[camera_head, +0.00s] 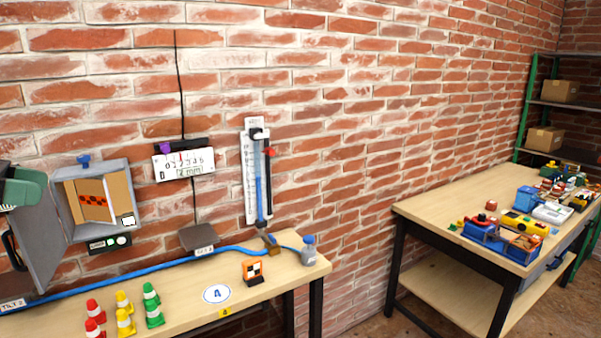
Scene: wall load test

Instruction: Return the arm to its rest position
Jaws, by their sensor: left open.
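My left gripper (22,188) shows only in part at the left edge of the head view, as a green and grey piece in front of the wall cabinet's open door. Its jaws are open, and I see nothing held in them. It is apart from the bench top below. The rest of my left arm is outside the picture. My right gripper is not in view.
A grey wall cabinet (131,185) stands open beside the gripper, its door (38,240) swung left. Below, the wooden bench (180,300) holds several small cones and a blue hose (120,279). A cluttered second table (440,205) stands right.

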